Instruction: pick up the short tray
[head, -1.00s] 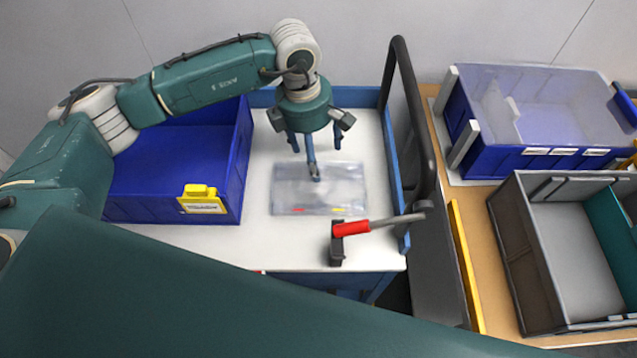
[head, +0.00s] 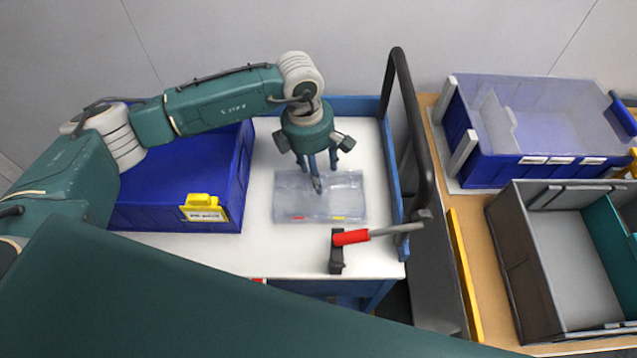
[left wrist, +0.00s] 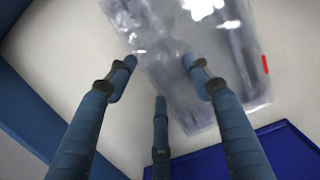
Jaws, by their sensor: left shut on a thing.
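The short tray (head: 290,203) is a clear plastic tray with small red and yellow marks on its front edge. It lies on the white cart top in the head view. It also shows in the left wrist view (left wrist: 228,62), with glare on its surface. My left gripper (head: 317,180) points down at the tray's middle. Its three blue fingers (left wrist: 160,76) are at the tray in the left wrist view, shut on a part of it. The exact contact is hard to see through the clear plastic. My right gripper is not in view.
A blue bin (head: 170,215) with a yellow tag stands left of the tray. A red-handled lever (head: 352,237) stands close in front. A black cart handle (head: 402,110) rises at the right. A clear-lidded blue bin (head: 500,172) and a grey crate (head: 525,255) stand further right.

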